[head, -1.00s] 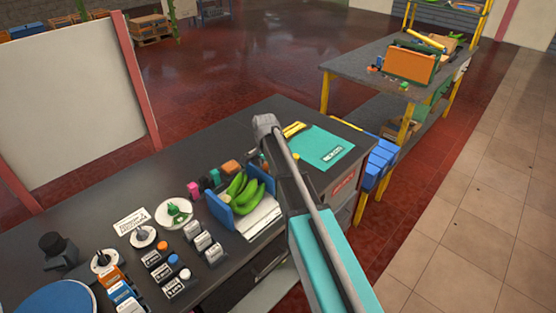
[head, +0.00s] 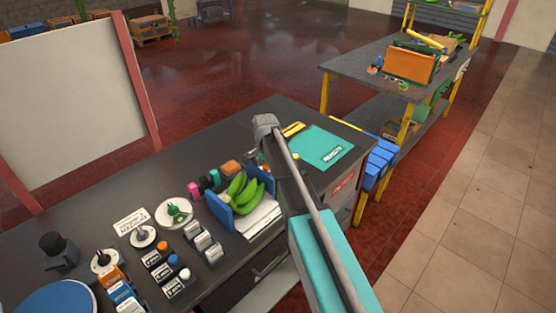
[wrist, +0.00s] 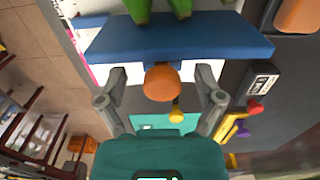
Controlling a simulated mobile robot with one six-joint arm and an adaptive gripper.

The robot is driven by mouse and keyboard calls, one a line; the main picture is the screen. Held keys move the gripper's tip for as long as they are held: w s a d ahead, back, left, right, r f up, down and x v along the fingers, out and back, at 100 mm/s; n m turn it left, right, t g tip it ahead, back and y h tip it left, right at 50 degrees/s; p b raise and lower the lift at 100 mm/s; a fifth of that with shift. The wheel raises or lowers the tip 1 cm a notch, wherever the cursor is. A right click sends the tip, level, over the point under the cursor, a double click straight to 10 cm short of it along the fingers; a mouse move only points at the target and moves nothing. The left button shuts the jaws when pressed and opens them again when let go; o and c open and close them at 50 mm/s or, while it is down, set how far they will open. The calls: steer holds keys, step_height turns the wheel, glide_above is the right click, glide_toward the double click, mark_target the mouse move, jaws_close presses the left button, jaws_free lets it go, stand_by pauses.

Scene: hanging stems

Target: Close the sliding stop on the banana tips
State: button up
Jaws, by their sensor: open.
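Green bananas (head: 245,190) lie in a holder with blue end walls (head: 219,209) and a white base on the dark bench. In the wrist view, the ends of the green bananas (wrist: 180,8) show at the top edge, against the far side of a blue plate (wrist: 180,40), which looks like the sliding stop. An orange knob (wrist: 162,83) stands out from this plate. My gripper (wrist: 162,74) is open, with one finger on each side of the knob and the tips close to the plate. Contact cannot be told.
Small labelled blocks (head: 160,262) and white plates (head: 174,213) stand left of the holder. A teal mat (head: 322,147) lies beyond my arm. In the wrist view, a dark labelled block (wrist: 262,82) and small red and purple knobs sit right of my gripper.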

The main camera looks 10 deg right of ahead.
steer(key=shift+r, duration=0.1)
steer(key=shift+r+p, duration=3.9)
steer(key=shift+p, duration=0.15)
steer(key=shift+s+d, duration=0.1)
steer(key=shift+s, duration=0.2)
steer(key=s+d+n, duration=0.2)
steer(key=s+n, duration=0.1)
steer(key=s, duration=0.4)
steer(key=s+d+f+n+b, duration=0.1)
steer(key=s+n, duration=0.3)
steer(key=s, duration=0.4)
steer(key=s+d+n+b, duration=0.1)
steer(key=s+d+n, duration=0.2)
steer(key=s, duration=0.5)
steer(key=shift+d+f+n, duration=0.25)
steer(key=shift+f+n, duration=0.15)
